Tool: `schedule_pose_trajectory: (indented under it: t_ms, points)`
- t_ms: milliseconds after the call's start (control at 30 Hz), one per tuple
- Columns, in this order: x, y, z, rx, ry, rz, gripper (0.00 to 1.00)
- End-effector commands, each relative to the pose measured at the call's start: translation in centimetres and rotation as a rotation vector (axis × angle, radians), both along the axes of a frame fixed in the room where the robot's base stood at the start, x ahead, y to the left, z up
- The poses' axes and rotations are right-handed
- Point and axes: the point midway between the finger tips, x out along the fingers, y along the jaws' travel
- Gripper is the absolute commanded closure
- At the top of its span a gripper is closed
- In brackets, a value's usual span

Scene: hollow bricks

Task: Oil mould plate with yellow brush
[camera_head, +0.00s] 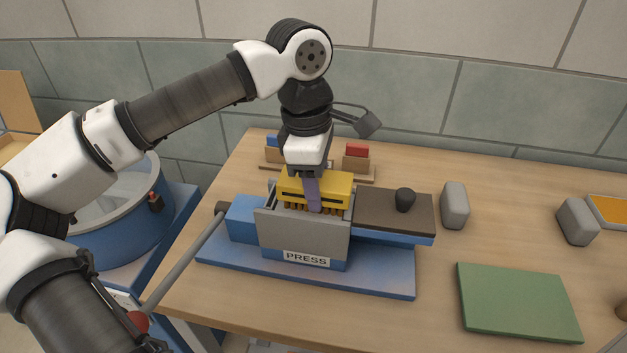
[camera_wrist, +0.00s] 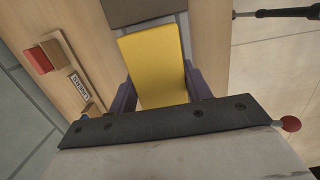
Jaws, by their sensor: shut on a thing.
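My gripper (camera_head: 313,196) is shut on the yellow brush (camera_head: 335,187), one purple finger showing on its near face. The brush is level, with its brown bristles pointing down into the open top of the grey mould box of the press (camera_head: 300,238). The box's front wall hides the mould plate and whether the bristles touch it. In the wrist view the yellow brush (camera_wrist: 155,65) lies between the two purple fingers.
A brown lid with a black knob (camera_head: 405,200) sits right of the mould box. A rack with red (camera_head: 357,150) and blue (camera_head: 272,141) blocks stands behind. Grey blocks (camera_head: 454,205) and a green board (camera_head: 518,301) lie right. A lever (camera_head: 185,261) juts out front left.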

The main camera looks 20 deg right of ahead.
Motion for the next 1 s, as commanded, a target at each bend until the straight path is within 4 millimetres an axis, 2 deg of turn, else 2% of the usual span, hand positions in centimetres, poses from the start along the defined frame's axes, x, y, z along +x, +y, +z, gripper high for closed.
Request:
schedule_pose_trajectory:
  t_ms: [267, 700, 1000]
  points:
    - [-0.2, -0.2, 0.0, -0.007, 0.003, -0.004, 0.69]
    - [1.0, 1.4, -0.1, -0.006, 0.003, -0.002, 0.69]
    - [1.0, 1.5, -0.1, -0.004, 0.001, -0.001, 0.69]
